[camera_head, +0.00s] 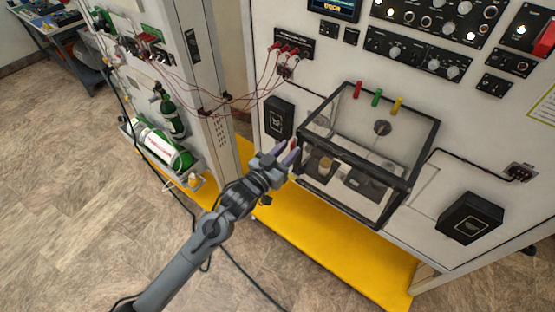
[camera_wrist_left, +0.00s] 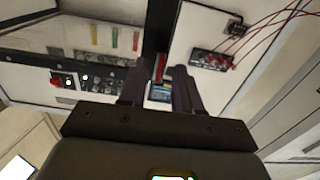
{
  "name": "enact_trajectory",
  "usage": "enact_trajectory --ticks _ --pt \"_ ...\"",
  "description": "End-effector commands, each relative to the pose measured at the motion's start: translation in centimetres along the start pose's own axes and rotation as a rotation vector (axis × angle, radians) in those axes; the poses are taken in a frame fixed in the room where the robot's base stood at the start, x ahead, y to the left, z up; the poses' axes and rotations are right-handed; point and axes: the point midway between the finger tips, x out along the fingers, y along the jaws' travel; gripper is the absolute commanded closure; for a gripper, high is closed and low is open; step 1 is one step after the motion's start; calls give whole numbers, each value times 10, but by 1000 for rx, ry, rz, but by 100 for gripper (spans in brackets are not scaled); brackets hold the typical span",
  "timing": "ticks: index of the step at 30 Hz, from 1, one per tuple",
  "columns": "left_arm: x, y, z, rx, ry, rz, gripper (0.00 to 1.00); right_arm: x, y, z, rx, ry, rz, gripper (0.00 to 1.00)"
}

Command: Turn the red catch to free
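A clear box with a black frame (camera_head: 407,182) stands against the white panel. A small red piece (camera_head: 293,144), which looks like the red catch, is at the box's left front edge. My left gripper (camera_head: 289,155) reaches it from the lower left. In the left wrist view the red piece (camera_wrist_left: 161,67) stands upright against a dark post, between the two purple-grey fingers (camera_wrist_left: 159,80). The fingers are apart, with a narrow gap visible on each side of it; contact cannot be told. My right gripper is in neither view.
Red (camera_head: 358,90), green (camera_head: 377,98) and yellow (camera_head: 397,104) tabs stand along the box's back top edge. Red leads (camera_head: 287,54) hang from the panel at the upper left of the box. A yellow base plate (camera_head: 335,245) lies below. Green cylinders (camera_head: 160,145) are at left.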

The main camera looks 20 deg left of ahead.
Motion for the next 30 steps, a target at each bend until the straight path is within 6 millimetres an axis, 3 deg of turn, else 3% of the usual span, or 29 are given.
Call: enact_trajectory --ticks 18,30 --pt "-91 0 2 1 0 0 67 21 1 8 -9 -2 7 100" --pt "-105 0 0 0 0 0 67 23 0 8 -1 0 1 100"
